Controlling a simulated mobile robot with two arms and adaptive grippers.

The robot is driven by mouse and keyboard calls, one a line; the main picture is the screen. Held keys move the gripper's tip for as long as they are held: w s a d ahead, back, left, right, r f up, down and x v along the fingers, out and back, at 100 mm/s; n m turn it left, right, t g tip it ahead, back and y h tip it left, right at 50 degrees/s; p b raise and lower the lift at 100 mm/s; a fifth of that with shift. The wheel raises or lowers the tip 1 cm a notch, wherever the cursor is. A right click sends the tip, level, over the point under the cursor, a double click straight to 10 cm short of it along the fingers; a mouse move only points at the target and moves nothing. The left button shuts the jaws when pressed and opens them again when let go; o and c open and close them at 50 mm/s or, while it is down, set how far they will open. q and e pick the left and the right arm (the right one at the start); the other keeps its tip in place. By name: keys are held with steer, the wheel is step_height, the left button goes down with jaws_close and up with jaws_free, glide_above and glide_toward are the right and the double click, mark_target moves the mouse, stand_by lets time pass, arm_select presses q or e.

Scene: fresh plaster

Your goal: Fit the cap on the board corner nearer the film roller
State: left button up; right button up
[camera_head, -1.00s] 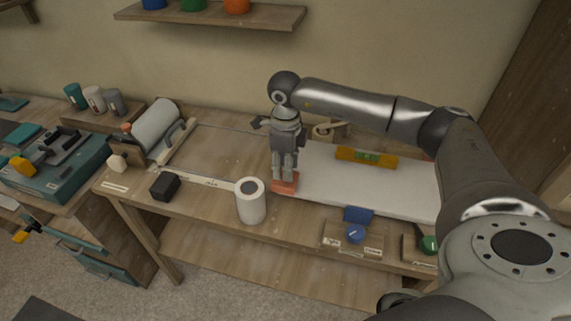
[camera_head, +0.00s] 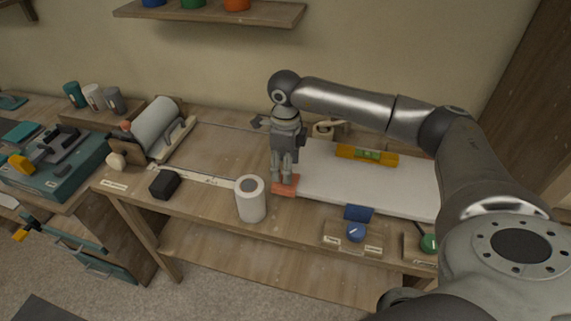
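The white board (camera_head: 405,193) lies flat on the workbench. The film roller (camera_head: 154,126), a pale roll on a wooden stand, stands to its left. An orange-red cap (camera_head: 286,188) is at the board's near left corner, the corner nearer the roller. My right gripper (camera_head: 284,178) points down with its fingertips at the cap. The fingers cover part of the cap, so I cannot tell whether they grip it or how fully it sits on the corner. My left gripper is not in view.
A white cylinder (camera_head: 251,201) stands just left of the cap, near the front edge. A black block (camera_head: 164,184) lies further left. An orange spirit level (camera_head: 366,156) lies on the board. Blue (camera_head: 356,232) and green (camera_head: 429,243) knobs are at the front right.

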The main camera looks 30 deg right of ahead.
steer(key=shift+r+p, duration=0.35)
steer(key=shift+r, duration=0.3)
steer(key=shift+w+r+b, duration=0.1)
steer(key=shift+r+b, duration=0.4)
steer(key=shift+b, duration=0.2)
step_height(320, 180, up, 11)
steer(key=b, duration=0.2)
steer(key=shift+f+b, duration=0.2)
steer(key=shift+b, duration=0.15)
